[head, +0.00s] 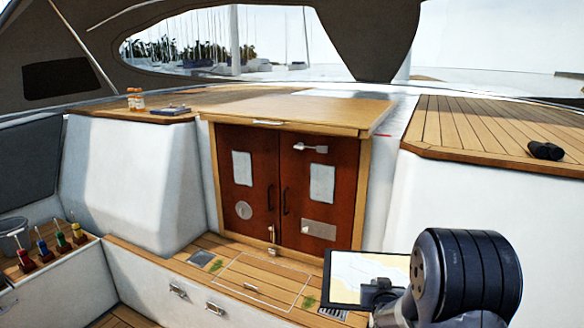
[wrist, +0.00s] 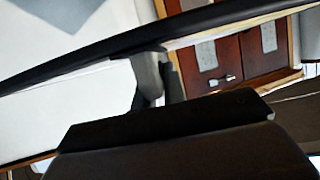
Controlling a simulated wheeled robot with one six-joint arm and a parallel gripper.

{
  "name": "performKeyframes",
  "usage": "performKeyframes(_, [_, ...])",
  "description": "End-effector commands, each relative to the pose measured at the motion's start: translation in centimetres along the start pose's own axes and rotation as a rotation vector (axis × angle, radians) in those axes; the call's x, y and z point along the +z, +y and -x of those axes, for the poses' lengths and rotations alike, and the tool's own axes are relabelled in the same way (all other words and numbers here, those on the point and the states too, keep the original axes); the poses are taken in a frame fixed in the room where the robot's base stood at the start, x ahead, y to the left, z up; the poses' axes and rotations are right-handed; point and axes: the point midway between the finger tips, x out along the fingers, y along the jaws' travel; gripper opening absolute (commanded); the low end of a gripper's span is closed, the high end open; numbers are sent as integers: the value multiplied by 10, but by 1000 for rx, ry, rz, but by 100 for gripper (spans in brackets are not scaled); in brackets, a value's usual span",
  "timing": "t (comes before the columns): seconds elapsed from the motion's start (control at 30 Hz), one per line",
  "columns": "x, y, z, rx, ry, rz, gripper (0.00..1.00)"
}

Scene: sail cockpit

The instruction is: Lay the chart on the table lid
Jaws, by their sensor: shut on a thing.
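The chart (head: 352,274) is a flat, dark-edged board with a pale map face, held up at the lower right of the head view. In the wrist view its dark edge (wrist: 90,62) crosses slantwise. My gripper (head: 379,290) is shut on the chart's edge; its grey fingers also show in the wrist view (wrist: 158,78). Part of the chart is hidden behind my gripper and wrist. A wooden panel outlined in white (head: 262,280), with a small latch, lies flat in the teak step left of the chart. It looks like a lid, and nothing lies on it.
Red-brown cabin doors (head: 330,215) stand shut behind the step, under a wooden hatch top (head: 290,107). Binoculars (head: 545,150) lie on the right deck. Jars (head: 135,99) and a book (head: 170,110) are on the left ledge. Coloured-handled tools (head: 62,240) stand at far left.

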Motion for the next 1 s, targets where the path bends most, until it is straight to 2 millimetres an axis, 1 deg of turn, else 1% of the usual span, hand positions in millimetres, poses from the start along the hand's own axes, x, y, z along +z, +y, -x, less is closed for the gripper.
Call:
performKeyframes(0.03, [23, -14, 10, -23, -8, 10, 0])
performKeyframes(0.1, [48, -28, 25, -49, -7, 20, 0])
performKeyframes(0.2, [76, -44, 47, -83, -4, 33, 0])
performKeyframes(0.3, [95, -55, 66, -111, -1, 42, 0])
performKeyframes(0.4, [107, -62, 80, -130, 1, 47, 0])
performKeyframes(0.5, [114, -65, 88, -140, 2, 49, 0])
performKeyframes(0.57, [120, -66, 91, -142, 1, 50, 0])
performKeyframes(0.8, [160, -62, 100, -142, -2, 50, 0])
performKeyframes(0.9, [172, -61, 105, -142, -1, 50, 0])
performKeyframes(1.0, [179, -60, 108, -142, 2, 50, 0])
